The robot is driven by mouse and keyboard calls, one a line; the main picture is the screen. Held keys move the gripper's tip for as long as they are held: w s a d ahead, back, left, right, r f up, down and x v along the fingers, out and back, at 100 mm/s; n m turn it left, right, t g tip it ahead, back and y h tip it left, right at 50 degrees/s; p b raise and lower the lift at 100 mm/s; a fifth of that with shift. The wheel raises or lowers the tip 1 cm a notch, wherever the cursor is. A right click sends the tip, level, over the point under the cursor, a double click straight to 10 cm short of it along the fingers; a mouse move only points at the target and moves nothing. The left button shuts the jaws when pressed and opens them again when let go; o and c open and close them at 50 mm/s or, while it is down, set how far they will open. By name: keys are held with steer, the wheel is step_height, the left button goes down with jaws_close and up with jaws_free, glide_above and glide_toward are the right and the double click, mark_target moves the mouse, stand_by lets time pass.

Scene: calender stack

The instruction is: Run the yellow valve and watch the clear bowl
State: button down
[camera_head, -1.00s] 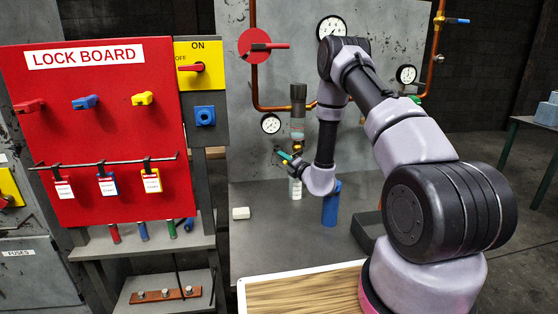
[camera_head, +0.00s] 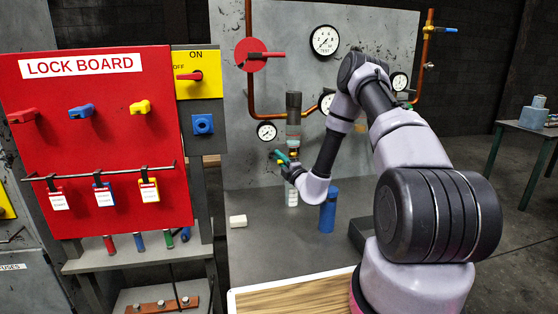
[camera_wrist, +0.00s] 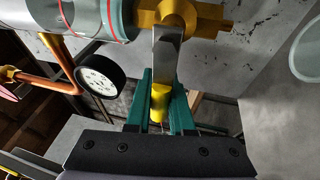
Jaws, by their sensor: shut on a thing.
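The yellow valve (camera_wrist: 185,14) shows at the top of the wrist view, with a flat metal lever ending in a yellow grip (camera_wrist: 160,102). My gripper (camera_wrist: 162,88) has its teal fingers on either side of that lever and is shut on it. It also shows in the head view (camera_head: 282,157), just below the clear bowl. In the head view the bowl (camera_head: 293,132) hangs under a dark cap. The valve is mostly hidden there, and the bowl's contents are hard to make out.
A pale cup (camera_head: 292,196) stands below the valve. Gauges (camera_head: 324,40) and copper pipes are on the back panel. The red lock board (camera_head: 90,140) stands at left.

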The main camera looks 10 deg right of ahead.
stand_by(0.3)
steer(key=c, duration=0.8)
jaws_free()
steer(key=v, duration=1)
steer(key=shift+s+d+f, duration=0.1)
steer(key=shift+s+d, duration=0.05)
steer(key=shift+s, duration=0.25)
